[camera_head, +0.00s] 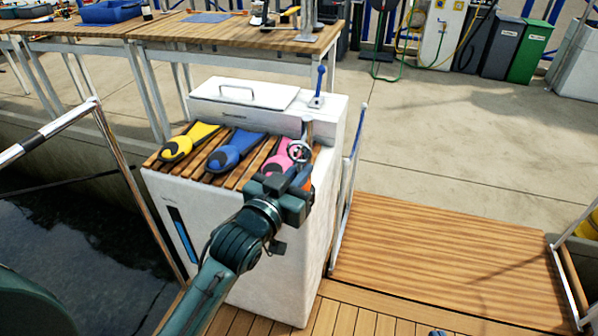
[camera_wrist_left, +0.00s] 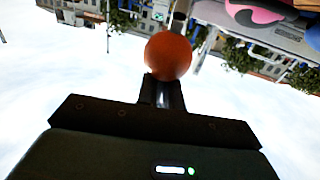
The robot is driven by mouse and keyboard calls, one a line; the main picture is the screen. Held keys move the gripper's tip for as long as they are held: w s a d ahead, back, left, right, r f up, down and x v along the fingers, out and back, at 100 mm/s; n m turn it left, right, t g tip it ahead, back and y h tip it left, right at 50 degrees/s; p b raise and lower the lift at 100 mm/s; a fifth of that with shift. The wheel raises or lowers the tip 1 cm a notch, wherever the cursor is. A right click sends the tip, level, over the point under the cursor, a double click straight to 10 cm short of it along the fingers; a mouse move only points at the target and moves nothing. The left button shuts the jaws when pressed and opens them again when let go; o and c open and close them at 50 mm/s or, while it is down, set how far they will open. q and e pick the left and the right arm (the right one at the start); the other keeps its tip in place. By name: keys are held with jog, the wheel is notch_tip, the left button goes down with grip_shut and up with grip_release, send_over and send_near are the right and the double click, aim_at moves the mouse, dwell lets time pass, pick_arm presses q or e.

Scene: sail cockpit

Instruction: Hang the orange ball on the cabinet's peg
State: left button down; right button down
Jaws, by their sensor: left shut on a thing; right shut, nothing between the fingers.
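The orange ball (camera_wrist_left: 168,55) is held at the fingertips of my left gripper (camera_wrist_left: 165,82) in the left wrist view. In the head view, my left gripper (camera_head: 298,182) is over the front right corner of the white cabinet (camera_head: 265,255), shut on the ball. The ball is mostly or wholly hidden there; a small orange patch beside the jaws cannot be told apart from other things. A pale ring (camera_head: 298,151) shows just behind the gripper. A blue-tipped upright rod (camera_head: 320,82) stands at the cabinet's back right; I cannot tell whether it is the peg.
Yellow (camera_head: 190,140), blue (camera_head: 235,150) and pink (camera_head: 281,156) fins lie on the cabinet's slatted top. A white lidded box (camera_head: 245,92) stands behind them. A wooden gangway (camera_head: 450,255) lies to the right, and water is at left.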

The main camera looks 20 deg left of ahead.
pick_arm(q)
jog(key=c, duration=1.6)
grip_release()
jog(key=shift+o, duration=0.7)
pick_arm(e)
jog(key=shift+w, duration=0.15)
pick_arm(q)
jog(key=v, duration=1.3)
jog(key=shift+p, duration=0.35)
pick_arm(e)
jog(key=shift+d+r, duration=0.2)
jog(key=shift+r, duration=0.15)
